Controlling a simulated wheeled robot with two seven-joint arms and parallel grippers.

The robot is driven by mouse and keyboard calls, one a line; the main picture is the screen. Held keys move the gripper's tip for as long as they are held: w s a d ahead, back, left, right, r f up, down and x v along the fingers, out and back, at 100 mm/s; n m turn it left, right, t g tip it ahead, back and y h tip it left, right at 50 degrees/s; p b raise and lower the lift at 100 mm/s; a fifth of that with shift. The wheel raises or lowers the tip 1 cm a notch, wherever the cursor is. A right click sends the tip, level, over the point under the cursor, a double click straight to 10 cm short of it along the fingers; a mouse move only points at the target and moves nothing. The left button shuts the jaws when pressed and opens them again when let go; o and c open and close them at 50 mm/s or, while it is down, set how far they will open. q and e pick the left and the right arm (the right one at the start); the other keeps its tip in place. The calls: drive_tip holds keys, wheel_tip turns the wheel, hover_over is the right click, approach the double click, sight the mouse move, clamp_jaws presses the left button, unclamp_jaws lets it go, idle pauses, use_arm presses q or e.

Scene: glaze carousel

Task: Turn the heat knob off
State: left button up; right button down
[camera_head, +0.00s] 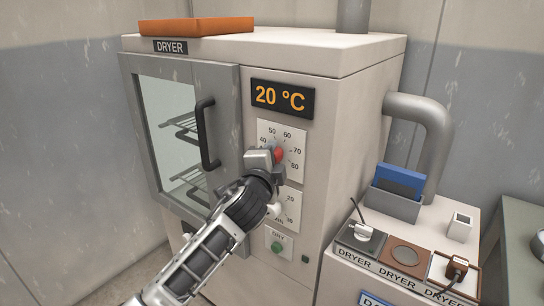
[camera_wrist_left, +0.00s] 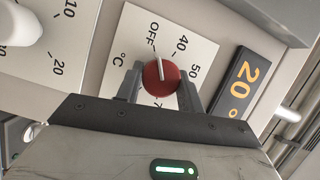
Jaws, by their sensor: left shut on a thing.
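The red heat knob (camera_head: 279,154) sits on a white dial plate on the dryer front (camera_head: 340,150), under a display reading 20 °C (camera_head: 283,98). My left gripper (camera_head: 266,158) is shut on the knob and partly covers the dial in the head view. In the left wrist view the knob (camera_wrist_left: 161,77) is between the two fingers, and its white line points toward the OFF mark (camera_wrist_left: 153,33), with 40 and 50 to the right of it. My right gripper is not in view.
The dryer's glass door (camera_head: 170,130) with its black handle (camera_head: 206,132) is closed left of the panel. Below the heat dial are a second dial with a white knob (camera_head: 275,209) and a green button (camera_head: 276,247). A side cabinet (camera_head: 345,272) with several items stands at right.

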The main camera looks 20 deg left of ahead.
use_arm(q)
drive_tip(key=o, duration=1)
drive_tip(key=s, duration=0.5)
drive_tip(key=s+b, duration=0.1)
drive_tip(key=s, duration=1)
drive_tip(key=shift+d+r+b, duration=0.25)
drive_tip(key=shift+d+b, duration=0.05)
drive_tip(key=shift+b, duration=0.1)
